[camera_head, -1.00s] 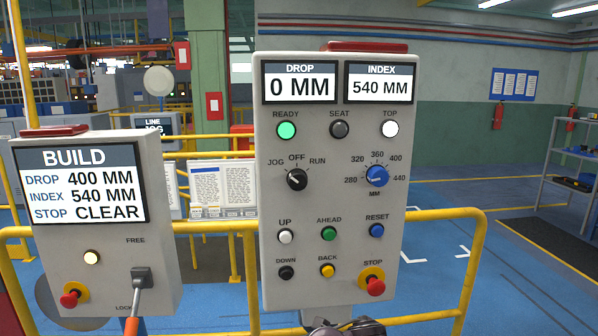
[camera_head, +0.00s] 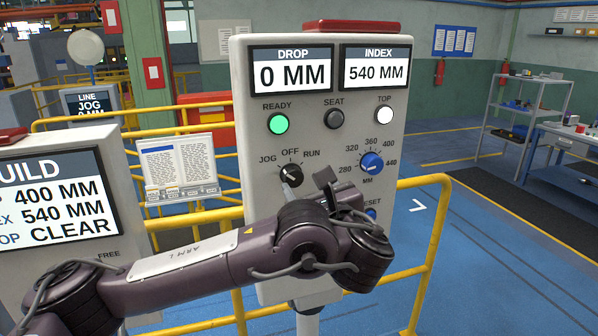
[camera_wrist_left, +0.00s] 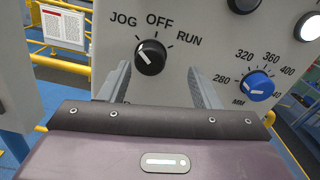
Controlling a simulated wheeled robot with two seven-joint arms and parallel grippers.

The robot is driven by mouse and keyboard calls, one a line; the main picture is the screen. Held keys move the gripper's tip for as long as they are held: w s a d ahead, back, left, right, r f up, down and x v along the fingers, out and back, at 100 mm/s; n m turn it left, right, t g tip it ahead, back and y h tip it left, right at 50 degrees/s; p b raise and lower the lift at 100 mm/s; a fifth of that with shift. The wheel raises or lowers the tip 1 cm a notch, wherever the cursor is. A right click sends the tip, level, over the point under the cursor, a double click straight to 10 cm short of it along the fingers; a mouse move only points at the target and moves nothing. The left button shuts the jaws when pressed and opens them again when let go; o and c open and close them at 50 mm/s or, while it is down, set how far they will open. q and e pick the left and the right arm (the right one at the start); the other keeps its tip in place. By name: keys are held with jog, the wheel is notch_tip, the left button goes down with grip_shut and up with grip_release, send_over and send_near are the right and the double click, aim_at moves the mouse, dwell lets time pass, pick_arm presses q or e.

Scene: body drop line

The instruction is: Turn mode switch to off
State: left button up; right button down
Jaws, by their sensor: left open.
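The mode switch is a black round knob (camera_head: 290,175) with a white pointer, on the grey control panel (camera_head: 243,215) below the ready lamp. It also shows in the left wrist view (camera_wrist_left: 150,57). Its pointer is up and to the left, toward JOG; OFF is at the top and RUN to the right. My left gripper (camera_wrist_left: 160,72) is open, with its two grey fingers apart below the knob, one to each side. I cannot tell if the fingers touch the knob.
A blue MM dial (camera_head: 371,162) sits right of the mode switch. My arm hides most of the panel's lower buttons. The BUILD box (camera_head: 20,265) stands at the left. Yellow railing (camera_head: 425,255) runs around the panel. A grey shelf (camera_head: 520,105) stands at the right.

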aim_at(295, 179)
pick_arm(q)
jog(key=w+a, duration=0.2)
jog(key=w, duration=0.1)
jog(key=shift+w+f+p, duration=0.1)
jog(key=shift+p, duration=0.2)
jog(key=shift+w+a, duration=0.25)
jog(key=shift+a, duration=0.1)
jog(key=shift+d, duration=0.15)
jog(key=c, duration=0.3)
jog(key=shift+f, duration=0.1)
jog(key=c, duration=0.7)
pick_arm(e)
jog(key=shift+w+a+r, duration=0.2)
jog(key=shift+a+r, duration=0.45)
jog(key=shift+a, duration=0.05)
